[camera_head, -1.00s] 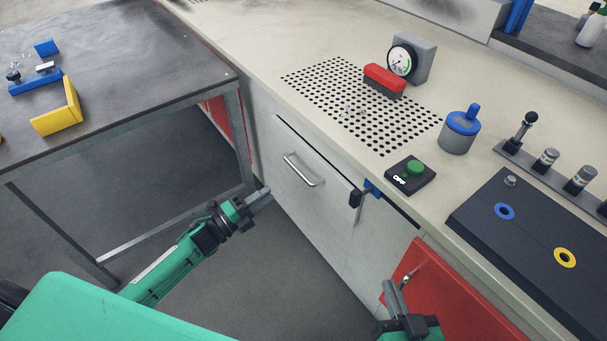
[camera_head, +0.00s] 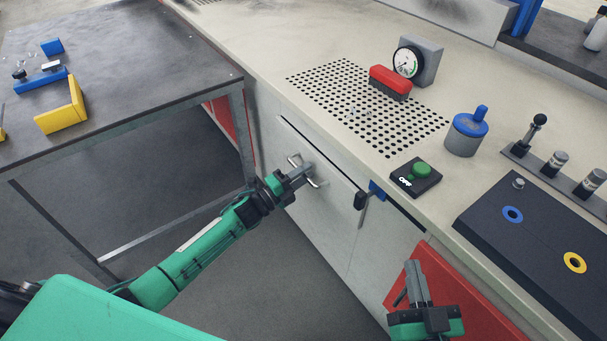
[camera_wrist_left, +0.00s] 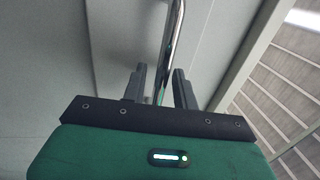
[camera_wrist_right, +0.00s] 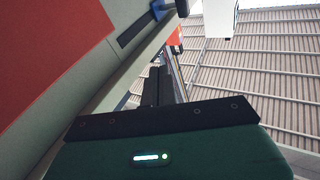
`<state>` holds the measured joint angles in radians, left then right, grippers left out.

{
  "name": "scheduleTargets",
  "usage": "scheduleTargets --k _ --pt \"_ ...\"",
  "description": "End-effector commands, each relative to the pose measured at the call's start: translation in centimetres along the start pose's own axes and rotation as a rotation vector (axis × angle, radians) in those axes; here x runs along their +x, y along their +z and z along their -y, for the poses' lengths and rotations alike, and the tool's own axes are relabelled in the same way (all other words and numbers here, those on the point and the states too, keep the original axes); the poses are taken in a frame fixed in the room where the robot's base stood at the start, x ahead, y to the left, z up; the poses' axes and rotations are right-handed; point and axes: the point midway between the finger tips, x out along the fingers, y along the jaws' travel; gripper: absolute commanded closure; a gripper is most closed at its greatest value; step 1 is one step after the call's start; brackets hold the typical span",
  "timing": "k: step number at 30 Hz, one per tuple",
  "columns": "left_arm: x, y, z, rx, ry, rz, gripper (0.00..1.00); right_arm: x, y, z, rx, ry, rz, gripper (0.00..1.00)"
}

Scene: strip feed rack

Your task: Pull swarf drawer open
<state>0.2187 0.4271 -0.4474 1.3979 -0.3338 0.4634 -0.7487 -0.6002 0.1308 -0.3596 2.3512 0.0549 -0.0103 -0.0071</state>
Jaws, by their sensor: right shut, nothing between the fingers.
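The swarf drawer (camera_head: 332,215) is the pale grey front under the bench top and looks closed. Its bar handle (camera_head: 319,184) is metal and partly hidden by my left gripper (camera_head: 304,170). In the left wrist view the left gripper's fingers (camera_wrist_left: 158,88) are apart, with the handle bar (camera_wrist_left: 174,35) running between them; a gap seems to show on both sides, and contact is not clear. My right gripper (camera_head: 415,268) is shut and empty in front of the red panel; its closed fingers show in the right wrist view (camera_wrist_right: 158,85).
A blue and black latch-like part (camera_head: 368,195) sits right of the drawer. The red panel (camera_head: 460,310) stands out at lower right. A dark table (camera_head: 140,60) with blue and yellow parts stands at left. The bench top holds a green button box (camera_head: 416,177).

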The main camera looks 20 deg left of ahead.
Motion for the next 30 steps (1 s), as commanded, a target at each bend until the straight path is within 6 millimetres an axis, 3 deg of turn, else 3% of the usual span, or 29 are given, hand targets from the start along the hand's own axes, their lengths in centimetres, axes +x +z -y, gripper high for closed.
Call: scheduleTargets --k 3,7,8,18,23,30 --pt "0.0 0.0 0.0 0.000 0.000 0.000 0.73 0.0 0.0 0.0 0.000 0.000 0.000 1.00" --pt "0.0 0.0 0.0 0.000 0.000 0.000 0.98 0.0 0.0 0.0 0.000 0.000 0.000 1.00" --pt "0.0 0.0 0.0 0.000 0.000 0.000 1.00 0.0 0.0 0.0 0.000 0.000 0.000 1.00" --pt "-0.7 0.0 0.1 0.000 0.001 0.000 1.00 0.0 0.2 0.1 0.003 0.000 0.022 1.00" --pt "-2.8 0.0 0.6 0.000 0.003 0.000 1.00 -1.4 3.2 0.8 0.028 -0.004 0.182 1.00" --pt "-7.9 0.0 1.6 -0.001 0.005 0.001 1.00 -4.6 7.9 2.0 0.062 -0.013 0.478 1.00"
